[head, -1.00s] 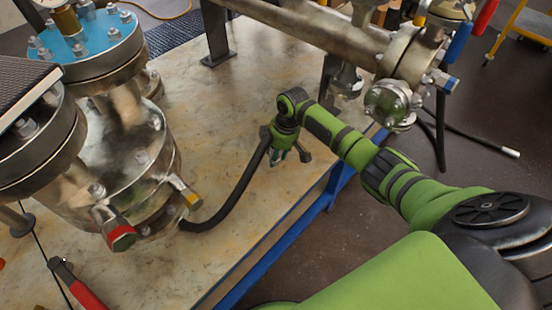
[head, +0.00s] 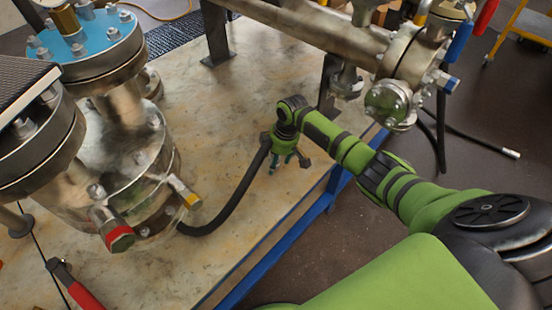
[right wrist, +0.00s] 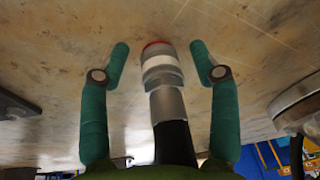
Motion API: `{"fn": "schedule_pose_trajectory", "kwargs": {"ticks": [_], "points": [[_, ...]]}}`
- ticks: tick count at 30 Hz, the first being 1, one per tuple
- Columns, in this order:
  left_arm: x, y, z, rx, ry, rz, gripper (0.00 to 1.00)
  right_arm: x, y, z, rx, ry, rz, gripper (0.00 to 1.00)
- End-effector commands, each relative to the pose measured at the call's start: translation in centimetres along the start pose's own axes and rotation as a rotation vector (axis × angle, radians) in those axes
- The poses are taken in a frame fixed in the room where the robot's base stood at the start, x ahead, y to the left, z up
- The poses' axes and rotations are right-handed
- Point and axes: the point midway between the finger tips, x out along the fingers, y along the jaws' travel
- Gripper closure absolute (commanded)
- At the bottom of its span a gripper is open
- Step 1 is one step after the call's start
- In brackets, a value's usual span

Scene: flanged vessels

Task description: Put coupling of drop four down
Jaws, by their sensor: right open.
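In the right wrist view the coupling (right wrist: 163,100), a metal hose end with a white band and a red rim, lies between the spread fingers of my right gripper (right wrist: 161,62). Neither finger touches it. The black hose (right wrist: 174,142) runs back from it toward the palm. In the head view my right gripper (head: 285,163) points down at the bench top, and the black hose (head: 236,199) curves from the vessel's base up to it. The coupling is hidden there by the gripper. My left gripper is not in view.
The flanged steel vessel (head: 133,150) stands on the stone-coloured bench (head: 215,120) at the left. A red-handled tool (head: 82,293) lies at lower left. A flanged pipe with valves (head: 405,60) runs behind at upper right. Bare bench surrounds the gripper.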

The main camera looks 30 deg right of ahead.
Motion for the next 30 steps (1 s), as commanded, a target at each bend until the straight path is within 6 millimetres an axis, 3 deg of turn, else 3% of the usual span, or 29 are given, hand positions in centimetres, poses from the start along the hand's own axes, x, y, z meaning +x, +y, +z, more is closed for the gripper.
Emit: {"fn": "schedule_pose_trajectory", "kwargs": {"ticks": [18,30], "points": [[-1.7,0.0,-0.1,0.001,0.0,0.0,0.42,-11.0,0.1,0.0,0.0,0.001,0.001,0.38],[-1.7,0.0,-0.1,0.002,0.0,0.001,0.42,-12.2,0.0,0.0,0.0,0.0,0.0,0.38]]}}
